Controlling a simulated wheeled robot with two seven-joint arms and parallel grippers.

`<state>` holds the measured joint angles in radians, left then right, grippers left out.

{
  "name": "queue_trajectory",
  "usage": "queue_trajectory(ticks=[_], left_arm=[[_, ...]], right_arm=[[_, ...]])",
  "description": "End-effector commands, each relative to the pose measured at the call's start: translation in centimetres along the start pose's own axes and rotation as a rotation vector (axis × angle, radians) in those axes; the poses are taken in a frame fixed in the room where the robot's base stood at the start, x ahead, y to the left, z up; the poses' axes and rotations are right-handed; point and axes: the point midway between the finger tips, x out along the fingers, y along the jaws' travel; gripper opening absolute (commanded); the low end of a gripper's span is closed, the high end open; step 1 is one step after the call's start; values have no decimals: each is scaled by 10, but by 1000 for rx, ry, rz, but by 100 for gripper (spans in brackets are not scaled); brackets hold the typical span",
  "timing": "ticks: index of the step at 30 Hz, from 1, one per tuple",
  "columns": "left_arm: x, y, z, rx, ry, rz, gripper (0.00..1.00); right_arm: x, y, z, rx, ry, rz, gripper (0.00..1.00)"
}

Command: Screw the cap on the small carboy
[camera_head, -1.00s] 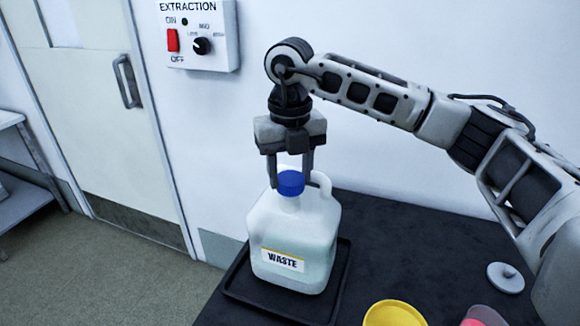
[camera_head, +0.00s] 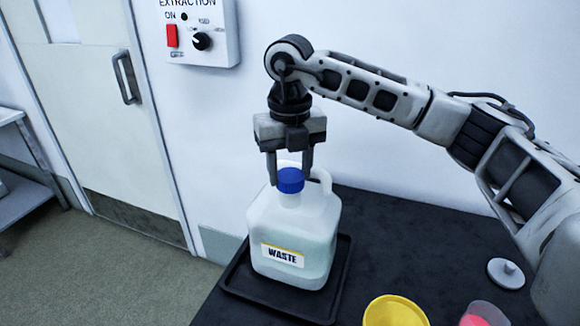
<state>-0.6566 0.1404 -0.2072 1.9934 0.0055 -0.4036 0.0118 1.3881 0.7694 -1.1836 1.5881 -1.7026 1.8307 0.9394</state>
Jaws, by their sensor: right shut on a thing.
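The small carboy (camera_head: 318,222) is a translucent white jug with a WASTE label and a side handle. It stands upright in a black tray (camera_head: 240,291) on the dark bench. The blue cap (camera_head: 290,180) sits at the top of the carboy's neck; how tightly it is seated I cannot tell. My right gripper (camera_head: 290,178) points straight down over the neck, with its two fingers on either side of the cap, shut on it. My left gripper is not in view.
A yellow container (camera_head: 394,312), a clear vessel with pink contents (camera_head: 483,314) and a white round lid (camera_head: 506,273) with a knob are at the front right of the bench. An extraction switch box (camera_head: 199,36) is on the wall.

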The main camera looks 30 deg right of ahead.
Motion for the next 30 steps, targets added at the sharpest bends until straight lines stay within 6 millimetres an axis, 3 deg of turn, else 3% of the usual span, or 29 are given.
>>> queue_trajectory(ticks=[18,30], left_arm=[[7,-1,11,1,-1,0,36],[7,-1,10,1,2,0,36]], right_arm=[[20,0,0,0,0,0,24],[21,0,0,0,0,0,24]])
